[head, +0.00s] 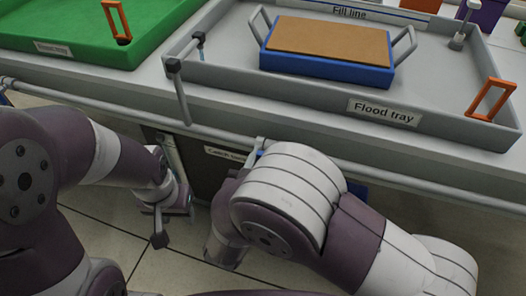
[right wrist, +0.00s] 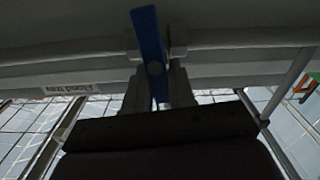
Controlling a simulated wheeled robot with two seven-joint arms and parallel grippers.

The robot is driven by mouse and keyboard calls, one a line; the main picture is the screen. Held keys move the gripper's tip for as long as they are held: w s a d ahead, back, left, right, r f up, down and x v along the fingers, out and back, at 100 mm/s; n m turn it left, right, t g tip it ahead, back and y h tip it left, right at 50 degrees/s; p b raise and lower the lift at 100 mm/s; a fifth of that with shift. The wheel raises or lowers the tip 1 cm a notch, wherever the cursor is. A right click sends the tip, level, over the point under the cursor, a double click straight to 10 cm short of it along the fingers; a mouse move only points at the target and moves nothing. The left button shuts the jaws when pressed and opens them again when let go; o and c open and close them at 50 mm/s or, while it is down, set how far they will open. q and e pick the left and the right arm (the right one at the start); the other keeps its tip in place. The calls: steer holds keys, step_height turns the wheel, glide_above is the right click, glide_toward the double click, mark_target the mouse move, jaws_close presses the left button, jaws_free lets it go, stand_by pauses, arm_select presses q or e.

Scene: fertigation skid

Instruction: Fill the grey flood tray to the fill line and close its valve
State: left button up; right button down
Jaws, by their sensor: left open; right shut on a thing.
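The grey flood tray (head: 300,97) lies on the bench, with a "Flood tray" label on its front wall and a "Fill line" label (head: 350,12) at the back. I cannot make out a water level in it. A blue lever (right wrist: 148,35), likely the valve's, hangs beneath a grey surface in the right wrist view. My right gripper (right wrist: 157,86) is shut on this lever; in the head view my own arm mostly hides that spot. My left gripper (head: 168,213) is open and empty, low over the floor in front of the bench.
A blue box with a brown top (head: 325,45) and grey handles sits inside the flood tray. An orange handle (head: 490,100) stands at its right corner. A green tray (head: 75,25) lies left. A grey rail (head: 110,108) runs along the bench front.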

steer(key=n+p, duration=0.2)
steer(key=p, duration=0.1)
steer(key=n+p, duration=0.2)
steer(key=p, duration=0.1)
steer(key=shift+w+a+r, duration=0.1)
steer(key=shift+a, duration=0.25)
steer(key=shift+a+f+n+p, duration=0.15)
steer(key=shift+f+n+p, duration=0.15)
steer(key=shift+n+p, duration=0.8)
steer(key=c, duration=1)
jaws_free()
steer(key=shift+c, duration=0.2)
steer(key=shift+w, duration=0.1)
